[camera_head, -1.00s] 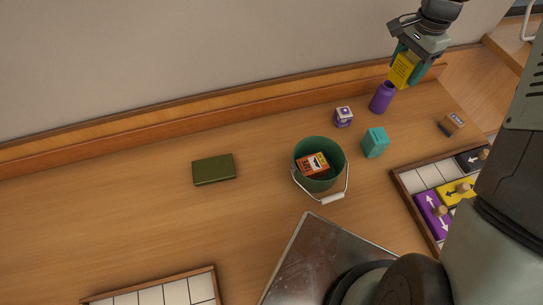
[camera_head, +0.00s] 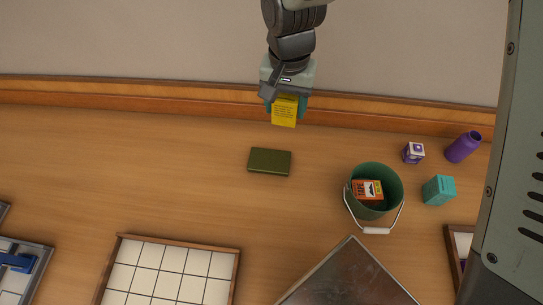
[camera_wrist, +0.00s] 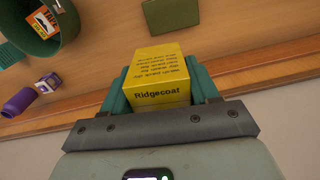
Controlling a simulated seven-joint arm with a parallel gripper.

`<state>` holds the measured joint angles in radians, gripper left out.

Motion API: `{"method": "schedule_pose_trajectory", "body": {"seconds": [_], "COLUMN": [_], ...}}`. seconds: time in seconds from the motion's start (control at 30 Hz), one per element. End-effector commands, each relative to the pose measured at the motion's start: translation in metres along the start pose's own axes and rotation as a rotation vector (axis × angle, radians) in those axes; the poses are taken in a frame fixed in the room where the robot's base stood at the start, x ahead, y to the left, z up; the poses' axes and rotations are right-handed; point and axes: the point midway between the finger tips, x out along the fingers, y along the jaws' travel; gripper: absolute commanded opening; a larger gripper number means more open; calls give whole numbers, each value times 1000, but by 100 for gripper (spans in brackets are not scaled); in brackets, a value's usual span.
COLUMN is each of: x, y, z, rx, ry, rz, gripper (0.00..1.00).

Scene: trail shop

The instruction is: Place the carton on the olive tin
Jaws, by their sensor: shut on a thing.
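My gripper (camera_head: 285,108) is shut on a yellow carton (camera_head: 284,112) and holds it in the air near the back wall. In the wrist view the carton (camera_wrist: 158,80) sits between the teal fingers and reads "Ridgecoat". The olive tin (camera_head: 270,161), a flat dark green box, lies on the wooden table just below the carton in the head view. It also shows at the top of the wrist view (camera_wrist: 168,14). The carton is apart from the tin.
A green bucket (camera_head: 356,202) with an orange box (camera_head: 368,189) inside stands right of the tin. Near it are a teal box (camera_head: 438,190), a small purple-white box (camera_head: 413,153) and a purple bottle (camera_head: 463,147). A tiled tray (camera_head: 170,276) lies in front. The table left of the tin is clear.

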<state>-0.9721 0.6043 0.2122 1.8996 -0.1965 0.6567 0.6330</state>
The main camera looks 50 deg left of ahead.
Motion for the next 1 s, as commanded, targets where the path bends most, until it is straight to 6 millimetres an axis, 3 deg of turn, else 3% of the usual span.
{"method": "schedule_pose_trajectory", "body": {"seconds": [0.2, 0.57, 0.8, 1.0], "x": [0, 52, 96, 115], "y": [-32, -30, -30, -30], "z": [28, 26, 26, 26], "rx": [-122, -116, -115, -116], "ry": [0, -3, -4, 0], "rz": [1, 1, 2, 0], "gripper": [25, 25, 25, 25]}}
